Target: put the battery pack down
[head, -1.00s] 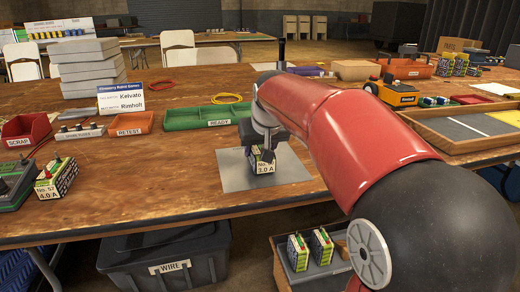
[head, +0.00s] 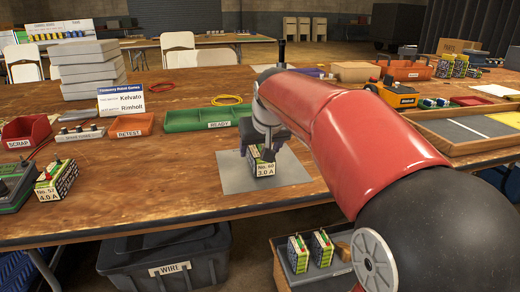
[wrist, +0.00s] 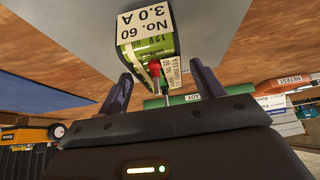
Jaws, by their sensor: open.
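The battery pack (head: 262,168), labelled No. 60 and 3.0 A, stands upright on the grey mat (head: 236,176) on the wooden table. My gripper (head: 263,148) is just above it, pointing down. In the wrist view the pack (wrist: 147,38) shows its label, green casing and red terminal cap. The jaws of my gripper (wrist: 162,85) are open, one finger to each side of the terminals, with visible gaps. The far side of the pack is hidden.
The green READY tray (head: 200,118) lies behind the mat, with the orange RETEST tray (head: 131,124) and red SCRAP bin (head: 27,130) to the left. Another pack, No. 57 (head: 56,180), stands at the left. Bare table lies left of the mat.

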